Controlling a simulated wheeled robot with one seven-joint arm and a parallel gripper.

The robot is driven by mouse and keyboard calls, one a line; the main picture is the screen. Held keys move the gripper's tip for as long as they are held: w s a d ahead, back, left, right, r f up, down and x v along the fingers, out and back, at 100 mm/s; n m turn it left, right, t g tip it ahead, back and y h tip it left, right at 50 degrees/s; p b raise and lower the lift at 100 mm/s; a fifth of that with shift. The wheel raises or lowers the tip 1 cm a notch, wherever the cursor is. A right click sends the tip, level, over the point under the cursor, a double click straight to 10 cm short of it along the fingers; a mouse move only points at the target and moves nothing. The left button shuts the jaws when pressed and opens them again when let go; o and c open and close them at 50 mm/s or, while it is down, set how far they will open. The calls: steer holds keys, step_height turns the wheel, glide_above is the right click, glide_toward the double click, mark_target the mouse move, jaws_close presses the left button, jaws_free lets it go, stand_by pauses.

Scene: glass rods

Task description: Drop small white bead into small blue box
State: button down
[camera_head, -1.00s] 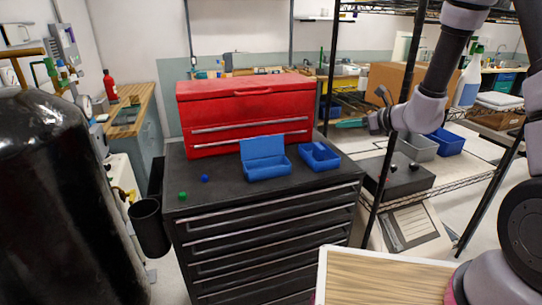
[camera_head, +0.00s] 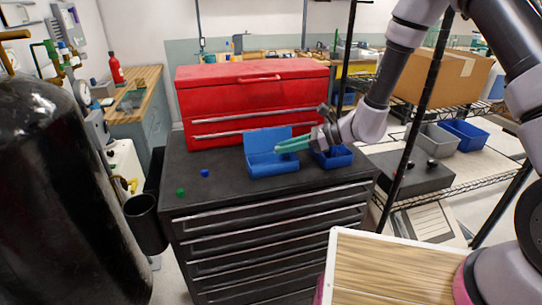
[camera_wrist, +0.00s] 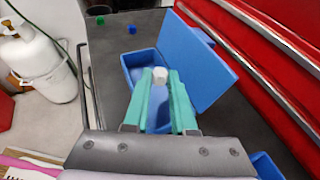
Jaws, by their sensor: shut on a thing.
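My gripper (camera_head: 281,148) reaches in from the right over the cabinet, its teal fingers pointing left above a blue box with a raised lid (camera_head: 274,169). In the wrist view, my gripper (camera_wrist: 160,84) is shut on a small white bead (camera_wrist: 160,73) at its fingertips. The open lidded box (camera_wrist: 136,63) lies below the bead, its lid (camera_wrist: 203,68) standing up to the right. The bead is not discernible in the head view. A lidless blue box (camera_head: 341,159) stands to the right, partly hidden by my gripper; its edge shows in the wrist view (camera_wrist: 267,166).
A blue bead (camera_head: 205,173) and a green bead (camera_head: 181,192) lie at left on the black cabinet top (camera_head: 225,195). A red toolbox (camera_head: 250,98) stands behind the boxes. The cabinet top is clear between beads and lidded box.

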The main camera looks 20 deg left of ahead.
steer(key=shift+f, duration=0.85)
steer(key=c, duration=0.7)
jaws_free()
steer(key=shift+o, duration=0.2)
steer(key=v, duration=1.1)
steer(key=shift+a, duration=0.1)
